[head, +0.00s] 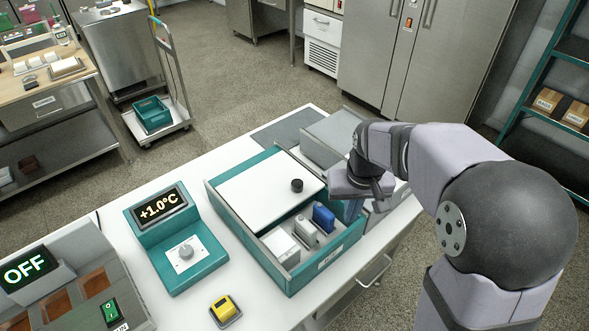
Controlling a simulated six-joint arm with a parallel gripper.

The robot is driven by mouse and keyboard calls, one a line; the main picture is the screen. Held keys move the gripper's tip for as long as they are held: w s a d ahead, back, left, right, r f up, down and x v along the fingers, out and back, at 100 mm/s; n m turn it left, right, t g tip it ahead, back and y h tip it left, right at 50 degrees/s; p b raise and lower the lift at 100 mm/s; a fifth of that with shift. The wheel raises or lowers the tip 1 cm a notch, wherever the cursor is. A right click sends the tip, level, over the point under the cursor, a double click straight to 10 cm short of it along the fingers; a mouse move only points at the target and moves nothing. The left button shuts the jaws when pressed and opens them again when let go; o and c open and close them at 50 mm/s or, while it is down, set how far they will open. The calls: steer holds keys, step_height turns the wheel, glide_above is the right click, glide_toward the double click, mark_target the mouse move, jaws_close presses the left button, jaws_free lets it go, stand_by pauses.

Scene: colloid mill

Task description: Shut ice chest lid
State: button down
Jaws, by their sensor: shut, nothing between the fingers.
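The ice chest (330,262) is a teal box on the white bench in the head view. Its flat white lid (262,192) covers the back part and carries a dark round knob (297,185) near its front right corner. The front part is open and shows white blocks (281,246) and a blue block (323,217) inside. My gripper (362,198) is at the chest's right side, to the right of the knob and apart from it. It is shut and empty. Its fingertips are partly hidden by my wrist.
A teal display unit (178,245) reading +1.0°C, with a dial, stands left of the chest. A small yellow object (225,310) lies in front. A grey-topped box (328,138) sits behind and right, partly hidden by my arm. A switch panel (75,285) reading OFF is at lower left.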

steer(key=w+a+r+n+t, duration=0.1)
steer(key=w+a+r, duration=0.3)
steer(key=w+a, duration=0.45)
steer(key=n+t+y+p, duration=0.1)
steer(key=p, duration=0.4)
glide_above(292, 175)
step_height(292, 175, down, 7)
steer(key=shift+f, duration=0.1)
steer(key=shift+s+d+f+p, duration=0.1)
steer(key=shift+s+d+p, duration=0.1)
steer(key=shift+s+p, duration=0.3)
steer(key=shift+s+d+r+p, duration=0.1)
steer(key=shift+s+d+p, duration=0.15)
steer(key=shift+s, duration=0.5)
steer(key=shift+s+d+f+p, duration=0.1)
steer(key=shift+s+d+p, duration=0.1)
steer(key=shift+s+p, duration=0.3)
steer(key=shift+s, duration=0.1)
steer(key=s+d+b, duration=0.4)
steer(key=s+d, duration=0.7)
steer(key=shift+f, duration=0.15)
steer(key=shift+s+d, duration=0.1)
steer(key=shift+s, duration=0.1)
